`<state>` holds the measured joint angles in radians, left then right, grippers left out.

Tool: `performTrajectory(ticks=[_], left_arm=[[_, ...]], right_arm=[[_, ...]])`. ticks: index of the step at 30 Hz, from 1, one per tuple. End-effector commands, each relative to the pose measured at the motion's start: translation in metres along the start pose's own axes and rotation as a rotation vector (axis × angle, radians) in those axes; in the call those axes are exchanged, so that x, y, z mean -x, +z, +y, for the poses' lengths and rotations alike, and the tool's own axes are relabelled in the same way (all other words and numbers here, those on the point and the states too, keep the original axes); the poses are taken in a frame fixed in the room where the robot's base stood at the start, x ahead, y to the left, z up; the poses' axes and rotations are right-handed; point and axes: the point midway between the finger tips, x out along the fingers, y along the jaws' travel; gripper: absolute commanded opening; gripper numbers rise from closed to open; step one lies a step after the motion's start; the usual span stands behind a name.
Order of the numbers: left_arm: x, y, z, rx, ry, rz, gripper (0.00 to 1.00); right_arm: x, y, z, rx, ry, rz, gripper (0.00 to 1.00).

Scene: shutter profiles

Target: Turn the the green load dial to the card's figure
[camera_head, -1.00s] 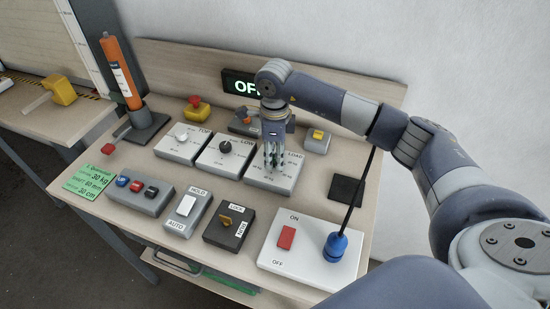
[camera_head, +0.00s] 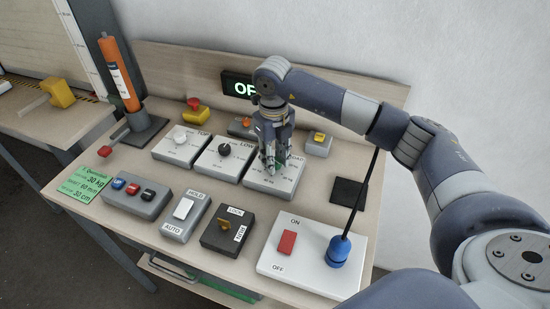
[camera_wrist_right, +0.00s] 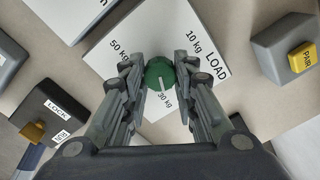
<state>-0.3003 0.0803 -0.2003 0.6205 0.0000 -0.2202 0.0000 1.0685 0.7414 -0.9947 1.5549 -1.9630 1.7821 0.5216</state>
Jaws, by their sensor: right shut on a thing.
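The green load dial (camera_wrist_right: 159,70) sits on the white plate marked LOAD (camera_wrist_right: 200,82), with 10 kg, 30 kg and 50 kg printed around it. Its white pointer line points at the 30 kg mark in the right wrist view. My right gripper (camera_wrist_right: 160,78) is shut on the dial, one finger on each side; in the head view the gripper (camera_head: 270,165) comes down from above and hides most of the dial. The green card (camera_head: 84,186) at the table's left front reads 30 kg, 60 mm and 30 cm. My left gripper is not in view.
Left of the load plate are the black-knob box (camera_head: 224,150) and the TOP box (camera_head: 181,138). In front are the LOCK key box (camera_head: 229,228), HOLD/AUTO switch (camera_head: 184,211) and ON/OFF panel (camera_head: 318,260). A yellow-button box (camera_head: 318,143) stands right behind.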

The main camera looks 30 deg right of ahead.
Motion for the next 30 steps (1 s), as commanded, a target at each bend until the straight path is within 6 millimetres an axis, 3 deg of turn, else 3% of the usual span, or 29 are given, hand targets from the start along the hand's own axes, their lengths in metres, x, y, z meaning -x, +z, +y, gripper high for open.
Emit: performTrajectory(ticks=[23,24,25,26,30], left_arm=[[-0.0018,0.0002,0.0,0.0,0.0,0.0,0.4],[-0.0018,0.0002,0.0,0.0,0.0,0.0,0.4],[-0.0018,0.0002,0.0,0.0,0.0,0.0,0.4],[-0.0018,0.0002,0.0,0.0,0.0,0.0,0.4],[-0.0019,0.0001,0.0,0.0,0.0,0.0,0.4]], right_arm=[[0.0017,0.0012,-0.0005,-0.099,0.0,-0.002,0.03],[0.0017,0.0012,-0.0006,-0.099,0.0,-0.002,0.36],[0.0017,0.0011,-0.0005,-0.099,0.0,-0.002,0.42],[0.0016,0.0011,-0.0005,-0.099,0.0,-0.002,0.48],[0.001,0.0007,-0.0003,-0.098,0.0,0.0,0.48]])
